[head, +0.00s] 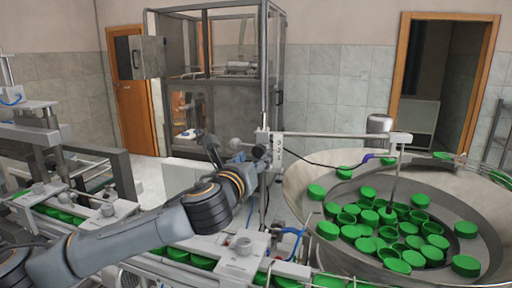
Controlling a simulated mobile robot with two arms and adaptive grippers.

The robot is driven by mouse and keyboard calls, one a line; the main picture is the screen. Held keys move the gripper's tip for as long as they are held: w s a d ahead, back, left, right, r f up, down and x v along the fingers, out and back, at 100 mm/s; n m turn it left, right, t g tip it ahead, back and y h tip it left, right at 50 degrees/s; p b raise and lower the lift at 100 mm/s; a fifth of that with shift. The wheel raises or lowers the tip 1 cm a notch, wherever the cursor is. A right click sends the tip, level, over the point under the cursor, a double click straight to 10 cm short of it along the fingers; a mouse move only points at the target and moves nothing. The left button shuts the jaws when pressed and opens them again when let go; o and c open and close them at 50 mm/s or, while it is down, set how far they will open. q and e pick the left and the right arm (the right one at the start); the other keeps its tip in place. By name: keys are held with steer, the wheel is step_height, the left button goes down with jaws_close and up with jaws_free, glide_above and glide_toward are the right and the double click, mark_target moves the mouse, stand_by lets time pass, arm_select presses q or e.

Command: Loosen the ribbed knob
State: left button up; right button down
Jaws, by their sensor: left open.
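A small dark knob (258,152) sits on the side of the upright post's bracket, left of the large bowl. It is too small to make out its ribs, so I cannot be sure it is the ribbed knob. My left arm reaches in from the lower left and bends upward near the post. My left gripper (207,143) is small and dark at the end of the arm, open, with nothing visible between its fingers. It appears left of the post and apart from the knob. My right gripper is not in view.
A wide metal feeder bowl (320,240) with many loose green caps stands at the right. A horizontal bar (335,134) runs from the post over it. A conveyor with green caps (178,255) crosses the front. A framed glass cabinet (275,60) stands behind.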

arm_select(q)
steer(key=shift+w+d+r, duration=0.1)
steer(key=shift+w+r, duration=0.05)
steer(key=shift+w, duration=0.55)
steer(key=shift+w+d, duration=0.1)
steer(key=shift+w, duration=0.1)
jaws_close()
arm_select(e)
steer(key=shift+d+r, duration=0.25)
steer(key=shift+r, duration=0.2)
